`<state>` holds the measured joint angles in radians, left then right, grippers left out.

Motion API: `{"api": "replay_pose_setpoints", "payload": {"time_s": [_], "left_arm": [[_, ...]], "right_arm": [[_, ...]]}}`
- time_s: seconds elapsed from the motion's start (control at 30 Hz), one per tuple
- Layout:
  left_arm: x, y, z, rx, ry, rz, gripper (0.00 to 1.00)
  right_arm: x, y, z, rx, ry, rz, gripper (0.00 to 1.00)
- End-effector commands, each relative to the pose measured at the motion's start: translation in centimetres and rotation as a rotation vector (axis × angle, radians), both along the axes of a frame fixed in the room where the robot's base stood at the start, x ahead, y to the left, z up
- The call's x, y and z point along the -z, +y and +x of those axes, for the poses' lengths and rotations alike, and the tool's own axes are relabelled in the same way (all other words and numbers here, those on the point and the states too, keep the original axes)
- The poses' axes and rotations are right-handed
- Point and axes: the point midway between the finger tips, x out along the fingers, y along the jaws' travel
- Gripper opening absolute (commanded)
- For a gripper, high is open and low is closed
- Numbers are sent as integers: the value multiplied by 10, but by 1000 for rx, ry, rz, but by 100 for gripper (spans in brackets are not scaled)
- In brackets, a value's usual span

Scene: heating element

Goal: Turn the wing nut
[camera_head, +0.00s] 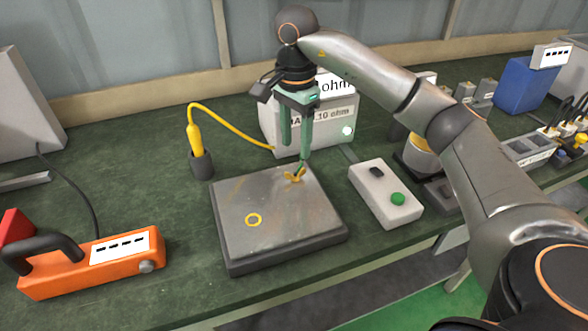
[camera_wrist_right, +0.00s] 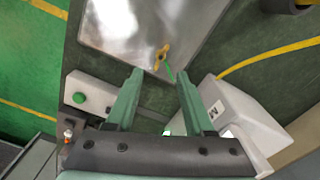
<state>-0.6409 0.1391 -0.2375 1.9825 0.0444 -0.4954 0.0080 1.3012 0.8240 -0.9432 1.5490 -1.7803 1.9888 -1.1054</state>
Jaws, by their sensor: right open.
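The wing nut (camera_head: 295,176) is small and brass-yellow. It sits near the back edge of a grey metal plate (camera_head: 240,195) on a dark block. In the right wrist view the wing nut (camera_wrist_right: 162,55) lies just beyond the fingertips, roughly between them. My right gripper (camera_head: 295,152) points down with its green fingers above and a little behind the wing nut. The fingers are apart with nothing between them, as the right wrist view (camera_wrist_right: 158,80) also shows. A thin green strip runs beside the nut; I cannot tell what it is. My left gripper is not in view.
A white button box (camera_head: 385,192) stands right of the block, and a grey ohm-labelled box (camera_head: 280,128) behind. A yellow probe (camera_head: 195,140) stands in a dark holder at left. An orange meter (camera_head: 110,262) lies front left.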

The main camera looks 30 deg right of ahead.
Motion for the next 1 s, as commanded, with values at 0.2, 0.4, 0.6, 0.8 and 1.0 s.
{"api": "replay_pose_setpoints", "payload": {"time_s": [0.2, 0.4, 0.6, 0.8, 1.0], "left_arm": [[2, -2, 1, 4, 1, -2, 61], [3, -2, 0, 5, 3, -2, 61], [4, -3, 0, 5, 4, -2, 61], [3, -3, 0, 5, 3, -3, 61], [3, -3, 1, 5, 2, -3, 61]], "right_arm": [[46, 0, 0, 1, 2, 1, 53], [70, 0, 0, 1, 0, 0, 53], [77, 0, 0, 1, -2, 1, 53], [77, 0, 0, 1, -2, 1, 53], [77, 0, 0, 1, -2, 1, 30]]}}
